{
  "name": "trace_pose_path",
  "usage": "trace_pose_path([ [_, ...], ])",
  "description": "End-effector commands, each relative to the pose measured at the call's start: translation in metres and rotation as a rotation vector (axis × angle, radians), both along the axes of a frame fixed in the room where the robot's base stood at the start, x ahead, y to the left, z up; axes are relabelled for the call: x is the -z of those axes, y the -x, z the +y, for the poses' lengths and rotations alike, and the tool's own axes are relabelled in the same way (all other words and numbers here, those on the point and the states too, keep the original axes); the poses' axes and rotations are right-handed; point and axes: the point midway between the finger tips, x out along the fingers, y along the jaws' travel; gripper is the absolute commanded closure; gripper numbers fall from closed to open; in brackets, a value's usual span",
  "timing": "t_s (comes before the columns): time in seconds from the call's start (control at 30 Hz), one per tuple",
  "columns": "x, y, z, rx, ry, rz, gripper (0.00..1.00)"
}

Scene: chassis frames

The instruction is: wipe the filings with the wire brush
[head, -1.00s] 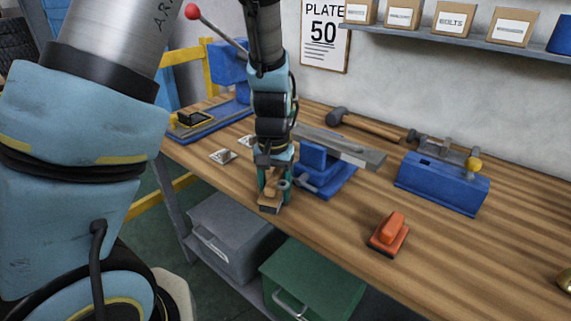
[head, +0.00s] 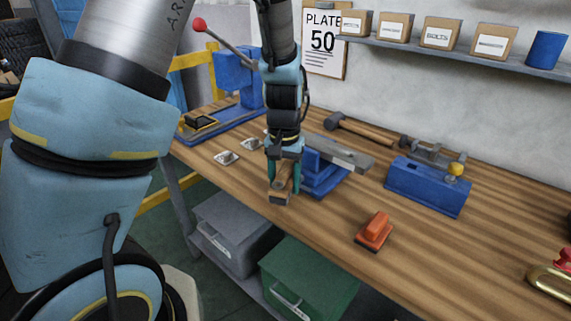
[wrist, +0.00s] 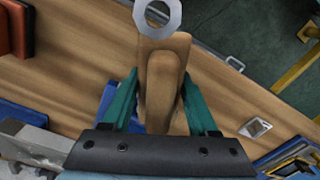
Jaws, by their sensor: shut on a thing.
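My gripper (head: 284,184) is shut on a wooden brush (head: 279,197), which I take as the wire brush. It is at the bench's front edge, in front of the blue vise (head: 322,179). In the wrist view the brush (wrist: 162,85) sits between the green fingers, its bristles hidden. A grey ring (wrist: 157,12) shows at its far end. I cannot tell whether the brush touches the bench. Two small pale patches, perhaps the filings (head: 227,158), lie left of my gripper; one patch (wrist: 255,127) shows at the right of the wrist view.
An orange block with a dark base (head: 375,231) stands on the bench right of my gripper. A blue fixture (head: 428,187) and a hammer (head: 365,132) lie farther back. A blue press (head: 237,85) stands at the left. Bins (head: 312,280) sit below the bench.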

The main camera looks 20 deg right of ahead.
Motion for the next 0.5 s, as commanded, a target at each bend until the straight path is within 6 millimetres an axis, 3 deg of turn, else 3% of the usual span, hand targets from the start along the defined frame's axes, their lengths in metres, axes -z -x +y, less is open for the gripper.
trace_pose_path([
  [0.3, -0.033, -0.008, -0.002, -0.001, 0.001, -0.001, 1.0],
  [0.5, -0.037, -0.009, -0.002, 0.0, 0.001, -0.001, 1.0],
])
